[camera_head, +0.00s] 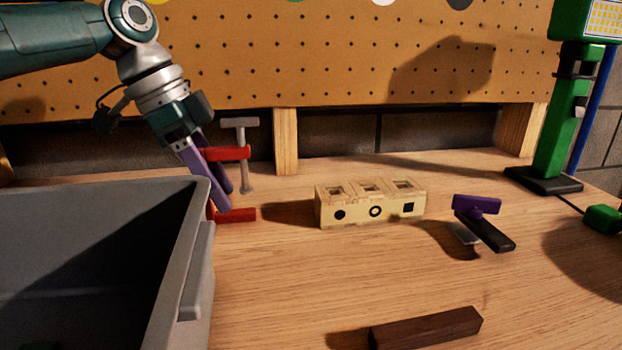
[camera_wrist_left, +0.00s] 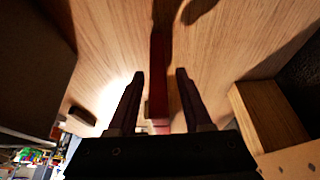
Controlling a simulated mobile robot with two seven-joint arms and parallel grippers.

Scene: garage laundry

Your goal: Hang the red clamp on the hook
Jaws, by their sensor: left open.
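The red clamp (camera_head: 235,214) stands on the workbench beside the grey bin, with red jaws, a grey bar and a T-shaped handle at the top. My left gripper (camera_head: 227,198) reaches down at the clamp, its purple fingers partly covering the red jaws. In the left wrist view, a red part of the clamp (camera_wrist_left: 158,80) lies between the two spread fingers (camera_wrist_left: 159,75). The gripper is open, and I cannot tell if a finger touches the clamp. No hook is clearly visible on the pegboard (camera_head: 330,50). My right gripper is not in view.
A grey bin (camera_head: 200,240) fills the lower left. A wooden block with holes (camera_head: 370,208) stands mid-bench. A purple-and-black tool (camera_head: 485,228) and dark brown bar (camera_head: 425,328) lie right and front. A green stand (camera_head: 552,130) is at right. Wooden posts (camera_head: 285,140) support the pegboard.

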